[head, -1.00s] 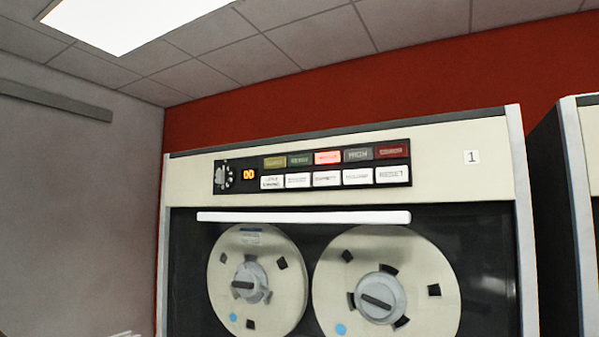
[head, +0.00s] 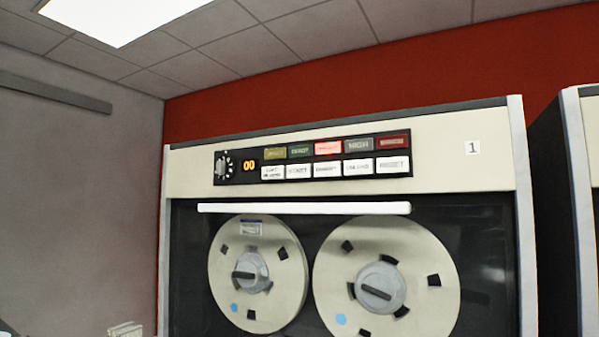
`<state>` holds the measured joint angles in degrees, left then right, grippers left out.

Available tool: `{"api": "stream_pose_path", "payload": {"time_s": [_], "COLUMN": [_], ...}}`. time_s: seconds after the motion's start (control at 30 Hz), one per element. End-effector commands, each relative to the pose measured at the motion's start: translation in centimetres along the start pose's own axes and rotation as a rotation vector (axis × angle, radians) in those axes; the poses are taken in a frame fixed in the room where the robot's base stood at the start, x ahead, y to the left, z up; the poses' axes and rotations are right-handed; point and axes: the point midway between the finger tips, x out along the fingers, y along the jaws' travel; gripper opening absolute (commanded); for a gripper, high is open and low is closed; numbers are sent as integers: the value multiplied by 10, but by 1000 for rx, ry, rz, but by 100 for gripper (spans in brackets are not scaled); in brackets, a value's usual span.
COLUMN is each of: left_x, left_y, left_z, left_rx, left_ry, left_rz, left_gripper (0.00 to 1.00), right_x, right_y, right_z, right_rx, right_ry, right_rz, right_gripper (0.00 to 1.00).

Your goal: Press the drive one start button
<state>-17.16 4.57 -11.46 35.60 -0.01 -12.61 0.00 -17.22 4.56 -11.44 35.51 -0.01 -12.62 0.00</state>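The tape drive (head: 440,175) marked 1 faces me, a cream cabinet front with a black control panel (head: 238,178) at its top. The panel's lower row holds several white buttons. The second from the left, the start button (head: 298,171), has a blurred label that looks like START. Above the row are coloured lamps; the middle one (head: 328,148) glows red-pink. An orange display (head: 249,166) reads 00. Neither gripper shows, and nothing covers the buttons.
Two tape reels (head: 290,270) sit behind the drive's window under a white bar (head: 305,207). Another cabinet (head: 583,180) stands at the right edge. A small pale object (head: 125,329) shows at the bottom left, cut off and unclear. A grey wall (head: 75,210) is at left.

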Motion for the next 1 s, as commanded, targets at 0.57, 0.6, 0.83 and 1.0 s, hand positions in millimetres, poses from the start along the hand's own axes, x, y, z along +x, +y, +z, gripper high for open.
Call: {"api": "stream_pose_path", "payload": {"time_s": [0.57, 0.6, 0.83, 1.0], "left_x": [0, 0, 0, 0], "left_y": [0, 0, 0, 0], "left_z": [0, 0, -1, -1], "left_rx": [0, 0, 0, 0], "left_ry": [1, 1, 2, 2], "left_rz": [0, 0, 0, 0], "left_gripper": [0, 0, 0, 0], "right_x": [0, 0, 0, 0], "right_y": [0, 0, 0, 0], "right_z": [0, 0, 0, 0], "right_rx": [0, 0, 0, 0], "right_ry": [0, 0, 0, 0], "right_rz": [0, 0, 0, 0], "right_gripper": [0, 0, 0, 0]}}
